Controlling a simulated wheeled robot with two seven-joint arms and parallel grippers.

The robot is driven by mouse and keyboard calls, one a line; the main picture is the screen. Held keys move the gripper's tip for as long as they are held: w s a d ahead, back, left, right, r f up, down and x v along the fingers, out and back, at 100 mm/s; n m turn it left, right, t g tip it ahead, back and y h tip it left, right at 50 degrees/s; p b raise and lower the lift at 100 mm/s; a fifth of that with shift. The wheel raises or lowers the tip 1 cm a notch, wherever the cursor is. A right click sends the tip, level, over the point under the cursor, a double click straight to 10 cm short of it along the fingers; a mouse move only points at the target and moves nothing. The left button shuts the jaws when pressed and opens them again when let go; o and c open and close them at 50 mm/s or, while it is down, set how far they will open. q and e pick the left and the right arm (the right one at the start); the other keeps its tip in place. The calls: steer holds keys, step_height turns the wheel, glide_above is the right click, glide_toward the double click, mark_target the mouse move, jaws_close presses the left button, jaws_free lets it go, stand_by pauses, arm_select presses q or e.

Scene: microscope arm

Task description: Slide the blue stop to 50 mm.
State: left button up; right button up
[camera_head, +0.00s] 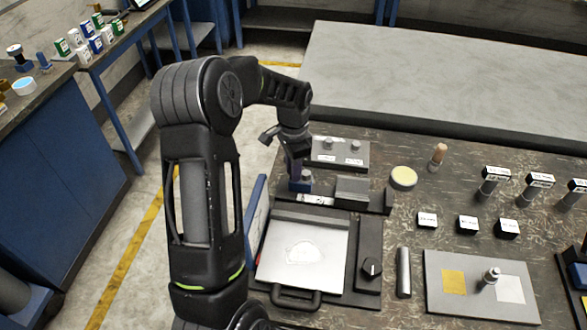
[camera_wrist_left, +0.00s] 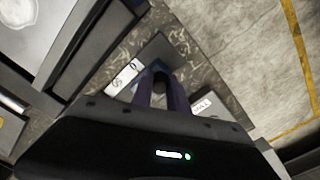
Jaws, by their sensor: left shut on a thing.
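The blue stop (camera_head: 299,187) sits at the left end of a dark rail, beside a white scale strip (camera_head: 318,199). My left gripper (camera_head: 303,173) reaches down from above and is shut on the stop's upper part. In the left wrist view my left gripper (camera_wrist_left: 161,85) has its two fingers close together around a dark piece. The scale strip (camera_wrist_left: 123,77) lies just left of the fingers there. Its markings are too small to read, so I cannot tell the stop's position in millimetres. My right gripper is in neither view.
A grey block (camera_head: 352,188) stands on the rail right of the scale. In front is a device with a pale plate (camera_head: 304,252), a handle and a black knob (camera_head: 372,267). Behind is a plate with two small knobs (camera_head: 340,153). A yellow round dish (camera_head: 403,178) stands right.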

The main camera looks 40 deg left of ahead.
mark_target(311, 180)
arm_select(q)
jaws_close()
stand_by(0.8)
steer(key=w+d, duration=0.1)
steer(key=d, duration=0.2)
steer(key=w+d, duration=0.1)
steer(key=shift+w+d+b, duration=0.25)
steer(key=shift+w+b, duration=0.05)
steer(key=o, duration=0.8)
jaws_free()
steer(key=shift+s+a, duration=0.1)
steer(key=shift+c, duration=0.2)
step_height(311, 180, up, 8)
steer(key=b, duration=0.1)
